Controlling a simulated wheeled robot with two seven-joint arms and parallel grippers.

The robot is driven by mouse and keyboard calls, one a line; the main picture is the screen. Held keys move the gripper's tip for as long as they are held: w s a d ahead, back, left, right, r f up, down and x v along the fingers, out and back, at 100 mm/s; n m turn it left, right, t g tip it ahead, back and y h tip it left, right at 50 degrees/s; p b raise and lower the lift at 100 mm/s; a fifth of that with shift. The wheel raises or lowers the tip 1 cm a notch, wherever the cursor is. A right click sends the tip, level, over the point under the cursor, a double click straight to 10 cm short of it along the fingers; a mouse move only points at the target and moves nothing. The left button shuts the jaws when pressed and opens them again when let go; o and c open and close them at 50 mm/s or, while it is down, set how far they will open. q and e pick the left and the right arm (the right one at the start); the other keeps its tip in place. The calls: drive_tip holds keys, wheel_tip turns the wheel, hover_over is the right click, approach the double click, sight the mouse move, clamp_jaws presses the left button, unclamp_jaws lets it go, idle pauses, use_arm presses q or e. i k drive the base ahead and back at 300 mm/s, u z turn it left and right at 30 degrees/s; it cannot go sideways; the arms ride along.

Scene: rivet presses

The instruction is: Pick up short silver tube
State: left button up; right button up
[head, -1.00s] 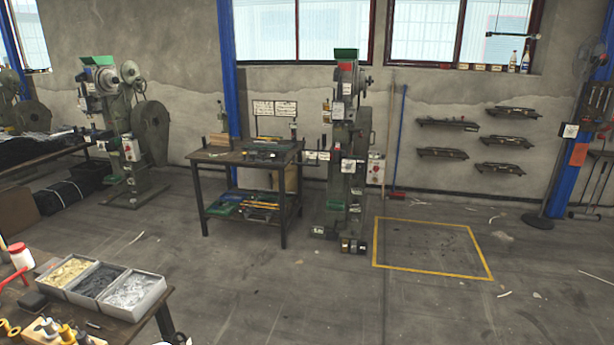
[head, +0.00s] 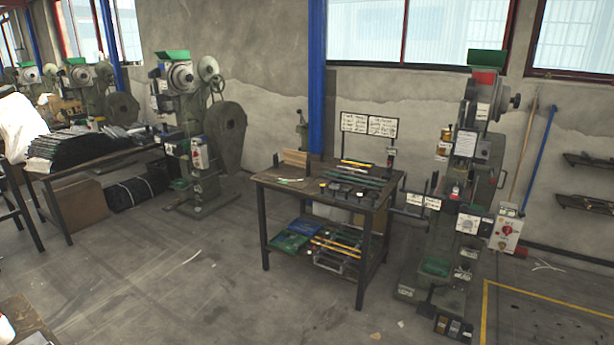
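I cannot make out a short silver tube in the head view. A work table (head: 268,180) stands in the middle, with dark small parts (head: 350,190), green and dark bars (head: 358,174) and a small wooden block (head: 296,158) on its top. Its lower shelf holds blue and green trays (head: 300,232) and yellow-handled tools (head: 335,246). Items there are too small to tell apart. Neither of my grippers is in view.
A rivet press (head: 466,150) stands right of the table, another (head: 190,120) to its left. A bench (head: 95,165) with dark stacked material is at the far left. A table corner (head: 28,325) shows at bottom left. The floor (head: 180,290) in front is largely clear.

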sight(352, 170)
drive_tip(key=z, duration=0.05)
drive_tip(key=i, duration=2.35)
drive_tip(key=z, duration=0.45)
drive_tip(key=i, duration=0.85)
drive_tip(key=z, duration=0.05)
